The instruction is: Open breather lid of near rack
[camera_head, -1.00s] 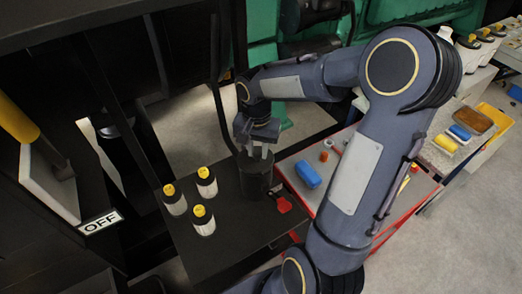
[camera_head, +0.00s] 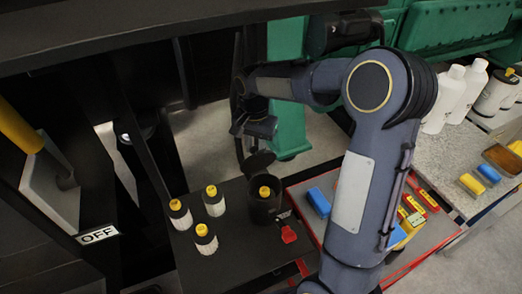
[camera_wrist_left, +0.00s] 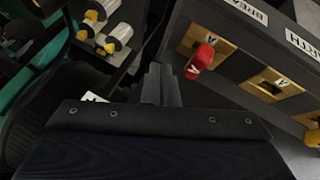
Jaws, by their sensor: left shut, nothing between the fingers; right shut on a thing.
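A dark cylindrical breather canister (camera_head: 264,207) stands on the black near rack (camera_head: 190,258). Its dark lid (camera_head: 258,163) is tilted up above the mouth, and a yellow-capped item (camera_head: 264,191) shows inside. My right gripper (camera_head: 253,141) is just above the raised lid and appears shut on it; the fingertips are hard to make out. My left gripper (camera_wrist_left: 162,84) is shut and empty in the left wrist view, in front of a dark panel with a red knob (camera_wrist_left: 200,62). It does not show in the head view.
Several white, yellow-capped bottles (camera_head: 213,200) stand left of the canister. A red tag-like piece (camera_head: 288,233) lies beside it. A red-edged tray with blue blocks (camera_head: 319,202) is to the right. A panel with an OFF sign (camera_head: 98,234) is at left.

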